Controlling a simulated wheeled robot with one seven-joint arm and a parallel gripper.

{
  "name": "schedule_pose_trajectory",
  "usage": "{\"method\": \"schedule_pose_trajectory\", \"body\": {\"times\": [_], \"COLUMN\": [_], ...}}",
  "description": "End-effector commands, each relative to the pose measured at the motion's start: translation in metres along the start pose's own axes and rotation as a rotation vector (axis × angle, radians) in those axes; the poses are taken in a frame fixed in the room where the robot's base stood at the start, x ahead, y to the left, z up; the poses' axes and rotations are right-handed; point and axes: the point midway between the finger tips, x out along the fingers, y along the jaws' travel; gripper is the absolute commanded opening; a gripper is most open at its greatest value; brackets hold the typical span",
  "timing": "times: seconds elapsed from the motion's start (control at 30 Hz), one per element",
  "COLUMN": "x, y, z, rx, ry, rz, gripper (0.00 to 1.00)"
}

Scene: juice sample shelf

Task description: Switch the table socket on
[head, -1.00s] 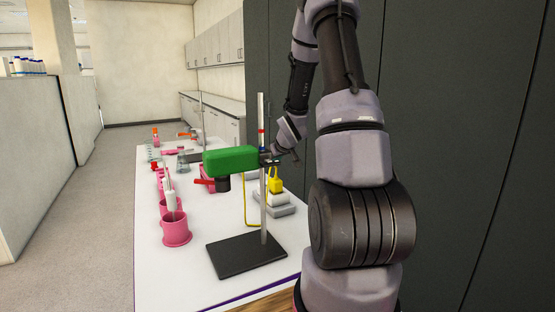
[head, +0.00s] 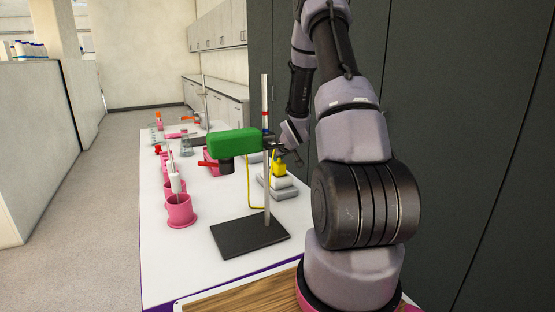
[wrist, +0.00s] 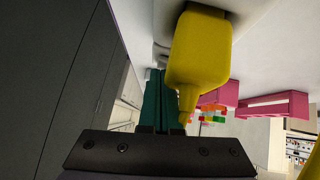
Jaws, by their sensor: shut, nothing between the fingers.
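The table socket (head: 283,191) is a pale grey block on the white table, behind the clamp stand, with a yellow plug (head: 279,167) standing in it. A yellow cable runs from there. My gripper (head: 295,157) is just above and right of the plug in the head view, partly hidden by the arm and stand. In the wrist view the plug (wrist: 200,50) is large and close, beside the dark teal fingers (wrist: 158,95), which are shut and empty. I cannot tell whether they touch the socket. The switch itself is not distinguishable.
A clamp stand (head: 250,236) with a green motor head (head: 233,142) stands in front of the socket. Pink cups (head: 180,211) line the table's left side. A dark cabinet wall (head: 470,150) is close on the right. Bare table lies at front left.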

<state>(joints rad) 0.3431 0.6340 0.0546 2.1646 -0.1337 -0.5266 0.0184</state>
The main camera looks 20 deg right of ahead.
Motion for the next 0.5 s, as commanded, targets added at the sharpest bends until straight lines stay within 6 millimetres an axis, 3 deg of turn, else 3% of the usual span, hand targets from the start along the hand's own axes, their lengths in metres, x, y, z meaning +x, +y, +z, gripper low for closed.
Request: {"method": "schedule_pose_trajectory", "body": {"times": [0.5], "x": [-0.0025], "y": [-0.0094], "z": [-0.0017], "rx": [0.001], "ry": [-0.004], "rz": [-0.001], "gripper": [0.0]}}
